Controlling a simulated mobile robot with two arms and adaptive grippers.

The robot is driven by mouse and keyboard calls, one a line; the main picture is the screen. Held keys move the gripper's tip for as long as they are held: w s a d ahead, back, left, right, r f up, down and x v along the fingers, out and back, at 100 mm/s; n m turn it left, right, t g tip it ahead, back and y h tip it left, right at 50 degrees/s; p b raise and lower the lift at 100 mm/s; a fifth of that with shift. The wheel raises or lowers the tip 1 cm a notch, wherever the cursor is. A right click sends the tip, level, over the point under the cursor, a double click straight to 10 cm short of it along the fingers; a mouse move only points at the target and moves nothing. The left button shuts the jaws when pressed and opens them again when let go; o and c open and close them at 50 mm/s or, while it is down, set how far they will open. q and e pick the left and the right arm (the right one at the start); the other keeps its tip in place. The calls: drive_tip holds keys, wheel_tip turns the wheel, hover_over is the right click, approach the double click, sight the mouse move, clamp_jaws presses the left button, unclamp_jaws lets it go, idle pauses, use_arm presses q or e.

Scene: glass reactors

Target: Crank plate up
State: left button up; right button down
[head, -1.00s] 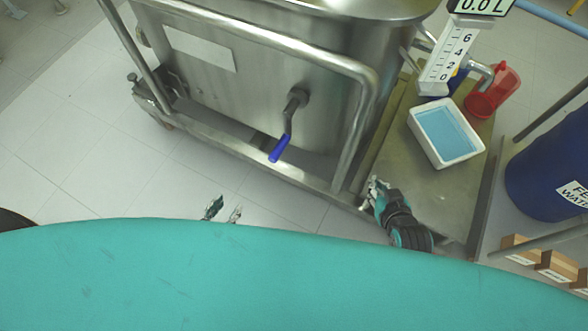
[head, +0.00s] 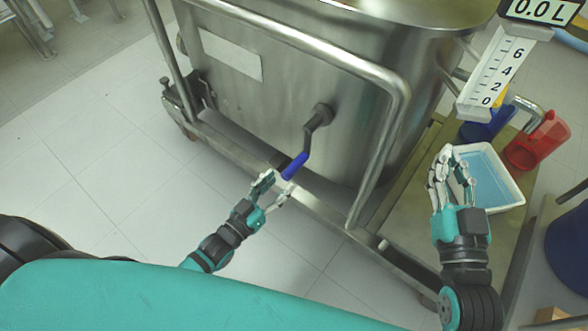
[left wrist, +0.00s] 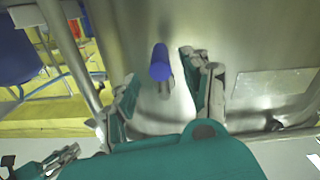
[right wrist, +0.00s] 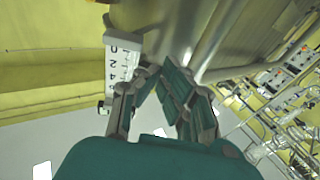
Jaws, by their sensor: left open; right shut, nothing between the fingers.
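The crank (head: 312,130) is a dark arm on the front of a steel vessel, hanging down and left to a blue handle (head: 294,165). In the left wrist view the blue handle (left wrist: 160,62) lies ahead, between the fingertips. My left gripper (head: 271,188) is open just below the handle's lower end, not closed on it; whether it touches cannot be told. It also shows in the left wrist view (left wrist: 158,90). My right gripper (head: 448,170) is shut and empty, in front of the white tub; it also shows in the right wrist view (right wrist: 157,70). No separate plate can be made out.
The steel vessel (head: 270,100) has a tubular frame (head: 385,150) at its right. A white tub with blue liquid (head: 508,185), a red jug (head: 537,145) and a level scale (head: 497,68) are at the right. Floor (head: 90,170) at the left is clear.

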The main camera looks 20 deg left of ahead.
sight(294, 168)
use_arm(q)
drive_tip(key=b+x, duration=0.1)
drive_tip(key=x, duration=0.5)
drive_tip(key=shift+f, duration=0.1)
drive_tip(key=shift+w+d, duration=0.2)
drive_tip(key=shift+w, duration=0.3)
use_arm(e)
wheel_tip(294, 168, up, 7)
drive_tip(key=s+t+y, duration=0.1)
drive_tip(key=s+t, duration=0.1)
drive_tip(key=t, duration=0.2)
drive_tip(key=shift+s+a+t+y, duration=0.15)
drive_tip(key=shift+s+t+y, duration=0.15)
drive_tip(key=shift+s+t, duration=0.1)
use_arm(q)
drive_tip(key=shift+c, duration=0.3)
use_arm(e)
drive_tip(key=shift+w, duration=0.1)
use_arm(q)
clamp_jaws()
